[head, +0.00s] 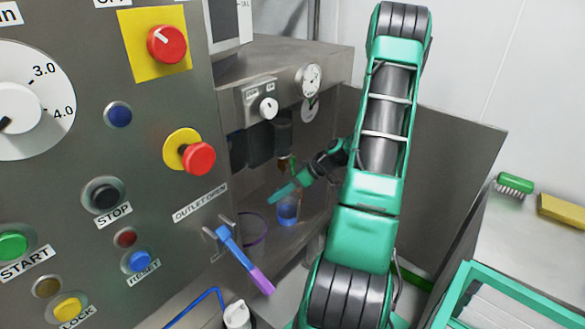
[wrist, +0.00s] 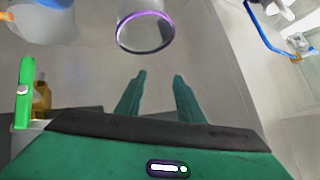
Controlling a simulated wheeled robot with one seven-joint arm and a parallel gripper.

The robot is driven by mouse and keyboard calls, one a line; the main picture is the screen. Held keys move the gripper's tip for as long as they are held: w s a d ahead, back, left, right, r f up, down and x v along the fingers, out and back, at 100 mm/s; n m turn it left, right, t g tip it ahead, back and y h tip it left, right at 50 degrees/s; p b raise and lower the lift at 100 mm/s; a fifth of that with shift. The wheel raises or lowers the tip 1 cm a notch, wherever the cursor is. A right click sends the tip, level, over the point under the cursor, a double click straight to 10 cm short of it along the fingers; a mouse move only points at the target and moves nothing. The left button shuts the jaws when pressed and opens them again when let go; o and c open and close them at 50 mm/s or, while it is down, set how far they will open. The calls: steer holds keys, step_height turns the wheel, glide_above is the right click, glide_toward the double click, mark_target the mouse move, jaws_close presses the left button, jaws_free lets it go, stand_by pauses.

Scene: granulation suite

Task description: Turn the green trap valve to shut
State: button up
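The green trap valve handle (wrist: 25,92) shows at the left edge of the wrist view as an upright green bar with a pale screw on it. A brass-coloured body (wrist: 42,98) is behind it. In the head view the brass valve (head: 284,164) hangs below a dark cylinder; its handle is hard to make out there beside my gripper. My gripper (head: 275,196) is close by, in front of the recess. In the wrist view its two green fingers (wrist: 158,78) are apart with nothing between them, and the handle is left of them, outside the gap.
A clear cup with blue liquid (head: 288,212) stands below the valve. A purple ring (wrist: 145,32) is ahead of my fingertips. A blue lever with purple end (head: 240,255) sticks out from the control panel (head: 75,200). A steel wall (head: 450,150) stands right of my arm.

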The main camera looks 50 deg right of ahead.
steer(key=w+d+f+t, duration=0.2)
steer(key=d+t, duration=0.4)
steer(key=d, duration=0.3)
steer(key=m+t+h, duration=0.3)
steer(key=t+h, duration=0.2)
glide_toward(293, 166)
steer(key=w, duration=1)
steer(key=shift+w+f, duration=0.35)
steer(key=shift+w, duration=0.05)
jaws_close()
steer(key=shift+d, duration=0.2)
